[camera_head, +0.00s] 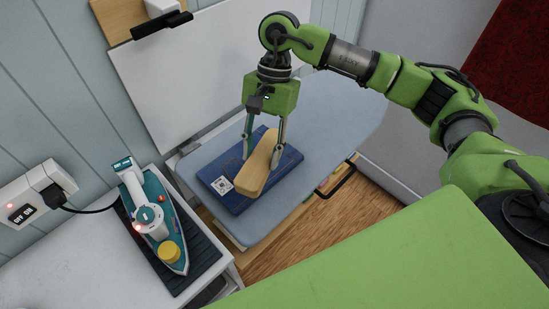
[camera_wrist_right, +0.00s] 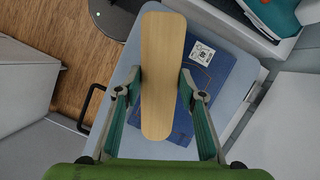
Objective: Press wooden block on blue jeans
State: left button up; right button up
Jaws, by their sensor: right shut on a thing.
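My right gripper (camera_head: 265,142) has its fingers on either side of the wooden block (camera_head: 257,165) and is shut on it. The light wooden block is long and lies over the folded blue jeans (camera_head: 224,169), which have a white label. The jeans lie flat on the grey-blue ironing board (camera_head: 320,110). In the right wrist view the block (camera_wrist_right: 162,70) stands between the two fingertips (camera_wrist_right: 158,84), with the jeans (camera_wrist_right: 228,85) beside and beneath it. I cannot tell for sure whether the block touches the jeans. My left gripper is not in view.
A teal and white iron (camera_head: 158,222) rests on a dark ribbed mat (camera_head: 203,250) on the white counter at left. A switched socket (camera_head: 38,194) is on the wall with a plugged-in cord. A white panel (camera_head: 170,75) stands behind the board. A black handle (camera_head: 338,180) sits at its front edge.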

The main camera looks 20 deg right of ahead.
jog(key=w+m+t+y, duration=0.1)
jog(key=w+m+t, duration=0.1)
jog(key=w+m, duration=0.4)
jog(key=shift+w+a+f+m+t, duration=0.35)
jog(key=shift+f+m, duration=0.1)
jog(key=shift+m, duration=0.25)
notch_tip(320, 180, down, 6)
jog(key=b, duration=0.6)
jog(key=shift+r, duration=0.1)
jog(key=shift+f+b, duration=0.6)
jog(key=shift+r, duration=0.15)
dwell(2.5)
